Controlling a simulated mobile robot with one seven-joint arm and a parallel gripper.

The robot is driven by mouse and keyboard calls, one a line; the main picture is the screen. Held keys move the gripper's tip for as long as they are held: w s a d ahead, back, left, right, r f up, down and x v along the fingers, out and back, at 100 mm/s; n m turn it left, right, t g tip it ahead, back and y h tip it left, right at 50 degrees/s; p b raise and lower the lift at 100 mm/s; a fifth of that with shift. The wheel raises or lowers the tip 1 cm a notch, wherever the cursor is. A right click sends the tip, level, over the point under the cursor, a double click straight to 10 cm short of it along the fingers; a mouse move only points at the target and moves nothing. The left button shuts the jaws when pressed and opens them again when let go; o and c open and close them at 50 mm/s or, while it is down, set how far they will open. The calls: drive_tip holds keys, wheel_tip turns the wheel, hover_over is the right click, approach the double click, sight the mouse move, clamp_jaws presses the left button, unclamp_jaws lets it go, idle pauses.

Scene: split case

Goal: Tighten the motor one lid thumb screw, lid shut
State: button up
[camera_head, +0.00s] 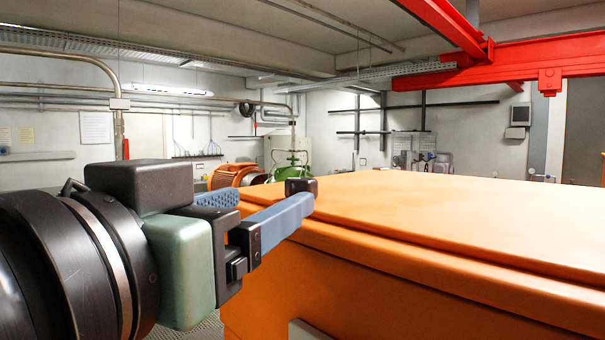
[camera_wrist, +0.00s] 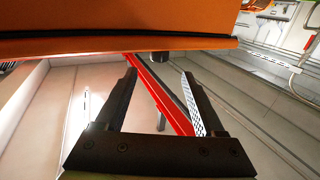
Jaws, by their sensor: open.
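A large orange case (camera_head: 430,240) with a flat, shut top fills the right of the head view. Its edge (camera_wrist: 90,45) crosses the top of the wrist view. My gripper (camera_head: 272,197) is level beside the case's left end, its blue fingers pointing right. In the wrist view my gripper (camera_wrist: 159,74) has its dark fingers spread, with no object held between them. A small dark knob-like piece (camera_wrist: 160,57) shows under the orange edge, ahead of the gap. A dark block (camera_head: 300,186) shows by the fingertip; I cannot tell whether either is the thumb screw.
An orange machine (camera_head: 235,174) and a green one (camera_head: 292,172) stand behind. Red overhead beams (camera_head: 500,68) cross the upper right; a red beam (camera_wrist: 160,95) also shows between the fingers in the wrist view. A metal pipe frame (camera_head: 118,130) stands at left.

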sight(295, 188)
drive_tip(key=p+x, duration=0.3)
drive_tip(key=x, duration=0.7)
drive_tip(key=shift+w+d+p, duration=0.1)
drive_tip(key=shift+p, duration=0.3)
clamp_jaws()
